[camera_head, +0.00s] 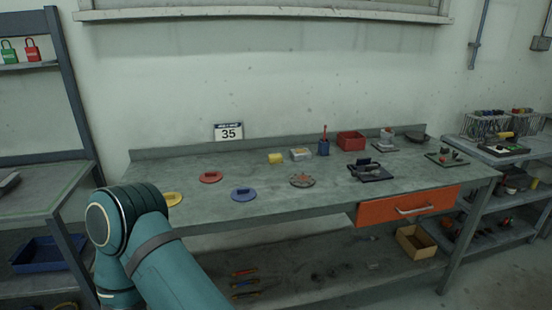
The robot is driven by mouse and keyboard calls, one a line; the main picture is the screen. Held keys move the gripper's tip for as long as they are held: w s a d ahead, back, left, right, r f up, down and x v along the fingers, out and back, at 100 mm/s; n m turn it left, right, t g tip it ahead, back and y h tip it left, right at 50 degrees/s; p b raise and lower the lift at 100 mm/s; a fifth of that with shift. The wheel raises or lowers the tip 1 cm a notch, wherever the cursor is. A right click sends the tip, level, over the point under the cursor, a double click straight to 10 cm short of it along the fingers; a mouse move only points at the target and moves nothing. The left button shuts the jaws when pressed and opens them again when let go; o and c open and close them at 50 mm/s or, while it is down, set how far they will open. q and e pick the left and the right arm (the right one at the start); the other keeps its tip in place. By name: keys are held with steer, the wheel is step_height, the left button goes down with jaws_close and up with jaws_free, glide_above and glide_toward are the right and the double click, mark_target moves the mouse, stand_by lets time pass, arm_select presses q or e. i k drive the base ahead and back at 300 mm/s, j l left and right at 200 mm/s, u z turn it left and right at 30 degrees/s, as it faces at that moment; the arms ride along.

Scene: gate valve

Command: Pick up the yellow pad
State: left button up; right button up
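A flat round yellow pad (173,198) with a small raised part on top lies near the left end of the grey workbench (300,220). My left arm stands in front of that end of the bench and its upper part is close to the pad in the picture. My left gripper is not in view, and neither is my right gripper. A small yellow block (275,158) also sits farther back on the bench.
A red pad (210,177) and a blue pad (244,194) lie right of the yellow one. A round plate (302,180), a red bin (351,141) and an orange drawer (408,206) are farther right. The bench's front left area is mostly clear.

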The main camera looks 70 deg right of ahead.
mark_target(275, 159)
steer(key=k+l+u, duration=0.2)
steer(key=k+l, duration=1.2)
